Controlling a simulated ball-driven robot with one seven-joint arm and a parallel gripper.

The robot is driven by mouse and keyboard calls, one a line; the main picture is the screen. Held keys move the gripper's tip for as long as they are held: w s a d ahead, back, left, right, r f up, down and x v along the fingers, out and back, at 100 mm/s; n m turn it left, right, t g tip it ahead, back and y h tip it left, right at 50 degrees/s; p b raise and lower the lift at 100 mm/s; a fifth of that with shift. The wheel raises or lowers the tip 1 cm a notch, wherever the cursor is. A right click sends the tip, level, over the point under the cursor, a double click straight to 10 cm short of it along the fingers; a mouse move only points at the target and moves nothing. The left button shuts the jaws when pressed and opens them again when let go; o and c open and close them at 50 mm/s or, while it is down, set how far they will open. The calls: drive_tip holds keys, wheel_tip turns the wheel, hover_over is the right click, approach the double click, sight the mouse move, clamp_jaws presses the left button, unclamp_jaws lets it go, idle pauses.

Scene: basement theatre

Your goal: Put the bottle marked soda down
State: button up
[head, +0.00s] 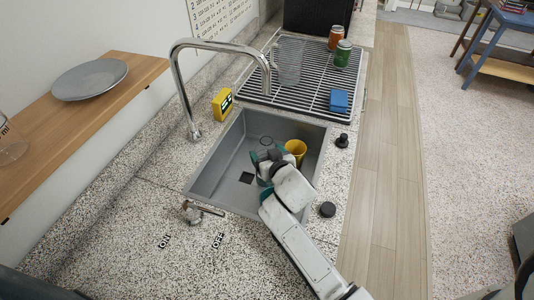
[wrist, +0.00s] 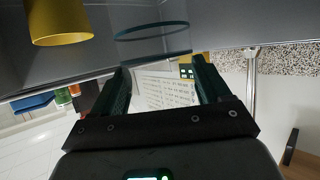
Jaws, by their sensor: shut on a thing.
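My gripper (head: 266,163) is low over the grey sink (head: 205,180) in the head view. In the wrist view its two dark fingers (wrist: 162,66) are apart, with a clear, see-through round thing (wrist: 152,32) between and beyond them; they are shut on it. Only its dark teal rim lines show clearly. A thin dark ring by the fingers in the head view may be its rim. I see no soda mark on it, so I cannot tell whether it is the bottle. Its lower end is hidden.
A yellow cup (head: 296,148) stands in the sink right beside my gripper. A faucet (head: 183,85) arches over the left rim. The speckled counter (head: 130,235) in front is mostly clear.

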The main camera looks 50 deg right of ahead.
drive_tip(key=shift+f, duration=0.2)
drive_tip(key=o, duration=1.4)
drive_tip(key=shift+r, duration=0.1)
drive_tip(key=b+v, duration=0.1)
drive_tip(key=v, duration=1.1)
